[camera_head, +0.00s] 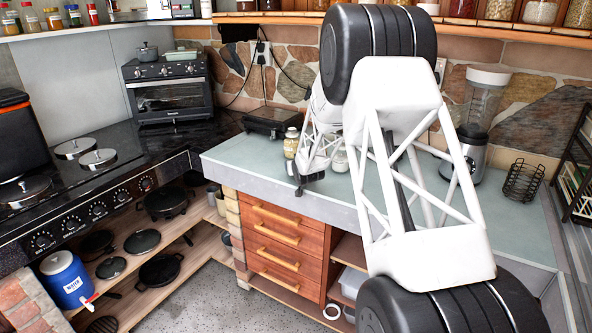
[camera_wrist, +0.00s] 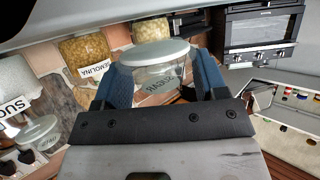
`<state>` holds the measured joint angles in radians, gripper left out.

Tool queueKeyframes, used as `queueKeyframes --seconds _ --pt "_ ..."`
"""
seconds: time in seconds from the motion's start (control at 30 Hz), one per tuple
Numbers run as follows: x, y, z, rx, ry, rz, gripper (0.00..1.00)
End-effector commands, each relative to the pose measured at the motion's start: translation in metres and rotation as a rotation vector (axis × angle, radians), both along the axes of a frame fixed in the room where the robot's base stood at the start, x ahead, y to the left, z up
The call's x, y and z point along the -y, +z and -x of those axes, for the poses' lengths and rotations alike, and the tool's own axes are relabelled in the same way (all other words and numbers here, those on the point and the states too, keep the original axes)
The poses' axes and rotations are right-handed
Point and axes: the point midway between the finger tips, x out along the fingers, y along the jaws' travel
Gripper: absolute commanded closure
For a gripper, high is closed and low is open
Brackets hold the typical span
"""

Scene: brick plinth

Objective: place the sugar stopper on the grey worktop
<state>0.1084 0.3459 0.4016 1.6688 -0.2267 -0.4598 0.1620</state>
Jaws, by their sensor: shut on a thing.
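My gripper (camera_wrist: 163,78) is shut on the sugar stopper (camera_wrist: 155,52), with one blue finger on each side of it. The stopper has a pale grey-white round top and a clear glassy part with partly readable dark lettering. In the head view my gripper (camera_head: 308,180) is small and dark, low near the front edge of the grey worktop (camera_head: 245,158). The stopper cannot be made out there. Whether it touches the worktop cannot be told.
A jar (camera_head: 291,142) stands on the worktop close behind my gripper. In the wrist view a semolina jar (camera_wrist: 85,60) and a yellow-filled jar (camera_wrist: 151,29) are near the held stopper. A blender (camera_head: 470,130) and wire basket (camera_head: 523,181) stand right. Some left worktop is clear.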

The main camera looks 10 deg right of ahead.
Motion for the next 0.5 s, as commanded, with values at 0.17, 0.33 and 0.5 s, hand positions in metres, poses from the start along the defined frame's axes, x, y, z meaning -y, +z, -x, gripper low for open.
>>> queueKeyframes --seconds 0.17,0.33,0.5 --pt "0.0 -0.015 0.0 0.001 0.0 0.001 0.58" --pt "0.0 -0.017 0.0 0.002 0.0 0.001 0.58" --pt "0.0 -0.017 0.0 0.001 0.0 0.0 0.58"
